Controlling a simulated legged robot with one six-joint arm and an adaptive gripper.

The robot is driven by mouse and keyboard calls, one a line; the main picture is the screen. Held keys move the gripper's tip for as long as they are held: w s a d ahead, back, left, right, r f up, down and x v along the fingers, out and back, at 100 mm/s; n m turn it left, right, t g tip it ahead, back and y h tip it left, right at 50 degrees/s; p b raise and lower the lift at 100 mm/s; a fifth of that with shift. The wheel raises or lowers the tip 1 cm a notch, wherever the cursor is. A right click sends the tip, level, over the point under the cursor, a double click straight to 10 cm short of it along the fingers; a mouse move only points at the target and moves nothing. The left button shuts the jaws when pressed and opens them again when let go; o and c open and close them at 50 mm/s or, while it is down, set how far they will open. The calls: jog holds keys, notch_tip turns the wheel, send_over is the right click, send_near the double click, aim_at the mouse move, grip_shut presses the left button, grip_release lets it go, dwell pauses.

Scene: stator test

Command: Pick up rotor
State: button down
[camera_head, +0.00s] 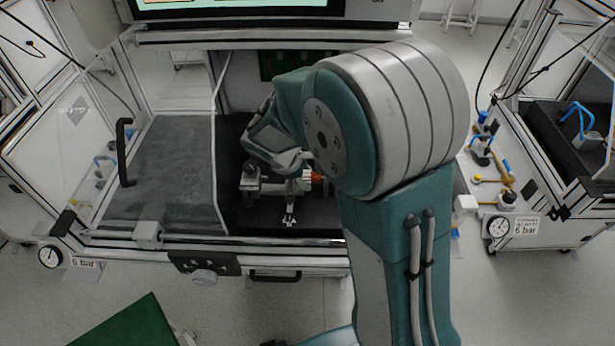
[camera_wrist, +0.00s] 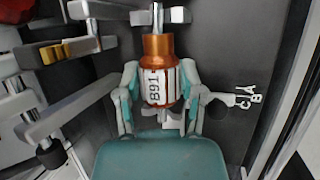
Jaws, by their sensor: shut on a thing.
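The rotor (camera_wrist: 158,83) shows in the wrist view, with a copper-coloured winding, a white body marked "B91" and a metal shaft at its top. My gripper (camera_wrist: 160,98) is shut on it, with one grey and teal finger on each side of the white body. The shaft's top end is beside a metal bracket (camera_wrist: 108,12); I cannot tell whether they touch. In the head view my arm hides most of the gripper, and only a small orange part of the rotor (camera_head: 316,177) shows.
Metal fixture arms with a yellow part (camera_wrist: 50,53) stand close on the left in the wrist view. A small pale metal piece (camera_wrist: 243,97) lies to the right. The workstation has a grey panel (camera_head: 165,170) with a black handle (camera_head: 124,150) on the left.

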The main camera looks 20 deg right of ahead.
aim_at(306, 174)
jog(key=shift+r, duration=0.1)
jog(key=shift+d+r, duration=0.15)
jog(key=shift+r, duration=0.3)
notch_tip(306, 174, up, 3)
jog(key=shift+s+f, duration=0.1)
jog(key=shift+f, duration=0.1)
jog(key=s+a+r, duration=0.7)
jog(key=s+r, duration=0.2)
jog(key=s, duration=0.2)
jog(key=shift+s+a+r, duration=0.2)
jog(key=shift+s+a, duration=0.15)
jog(key=shift+r, duration=0.1)
jog(key=shift+r, duration=2.4)
